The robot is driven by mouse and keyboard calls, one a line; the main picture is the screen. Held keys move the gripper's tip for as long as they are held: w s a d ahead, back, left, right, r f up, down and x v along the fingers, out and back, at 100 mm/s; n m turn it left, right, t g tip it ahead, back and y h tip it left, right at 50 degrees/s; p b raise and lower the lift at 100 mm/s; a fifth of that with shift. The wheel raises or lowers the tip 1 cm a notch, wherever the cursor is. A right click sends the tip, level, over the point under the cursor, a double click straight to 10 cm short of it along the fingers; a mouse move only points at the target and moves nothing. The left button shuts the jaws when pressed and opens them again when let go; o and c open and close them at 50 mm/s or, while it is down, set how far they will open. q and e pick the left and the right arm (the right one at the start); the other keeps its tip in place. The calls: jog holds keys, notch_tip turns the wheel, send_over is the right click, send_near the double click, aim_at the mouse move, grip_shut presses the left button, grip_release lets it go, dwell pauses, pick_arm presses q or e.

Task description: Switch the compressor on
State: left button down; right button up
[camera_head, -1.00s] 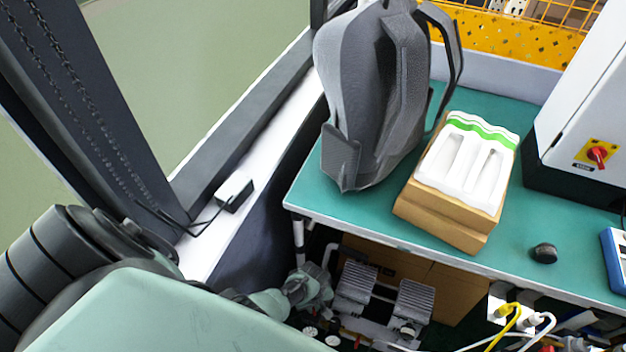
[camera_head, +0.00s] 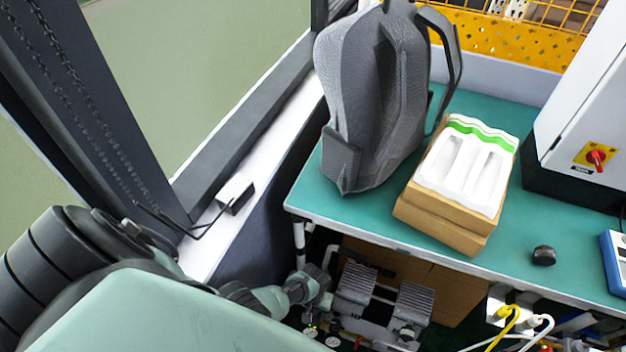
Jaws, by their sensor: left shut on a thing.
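The compressor (camera_head: 412,308) is under the workbench, with two grey finned blocks, pipes and small white-faced gauges at its lower left. My left arm reaches in under the bench edge, and its gripper (camera_head: 318,282) is at the left end of the compressor. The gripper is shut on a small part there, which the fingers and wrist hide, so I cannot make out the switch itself. A small green spot shows near the gauges. My right gripper is out of view.
The teal workbench (camera_head: 360,222) overhangs the compressor. On it stand a grey backpack (camera_head: 365,110), a cardboard box with a white tray (camera_head: 440,215), a black knob (camera_head: 543,256) and a white cabinet with a red switch (camera_head: 596,157). Yellow and white cables (camera_head: 508,320) hang at lower right.

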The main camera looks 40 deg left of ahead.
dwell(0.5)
pick_arm(q)
jog(key=c, duration=1.5)
grip_release()
notch_tip(320, 180, up, 8)
jog(key=p, duration=0.4)
jog(key=shift+p, duration=0.35)
jog(key=shift+f, duration=0.1)
jog(key=s+f+m, duration=0.1)
jog(key=s+f, duration=0.2)
jog(key=s, duration=0.5)
jog(key=s+a+f+m, duration=0.1)
jog(key=s+f+m, duration=0.1)
jog(key=s, duration=0.7)
jog(key=s+f+m+t, duration=0.1)
jog(key=s+f, duration=0.3)
jog(key=s, duration=0.4)
jog(key=shift+s+a+f+m, duration=0.25)
jog(key=shift+a+f+m, duration=0.15)
jog(key=shift+m, duration=0.1)
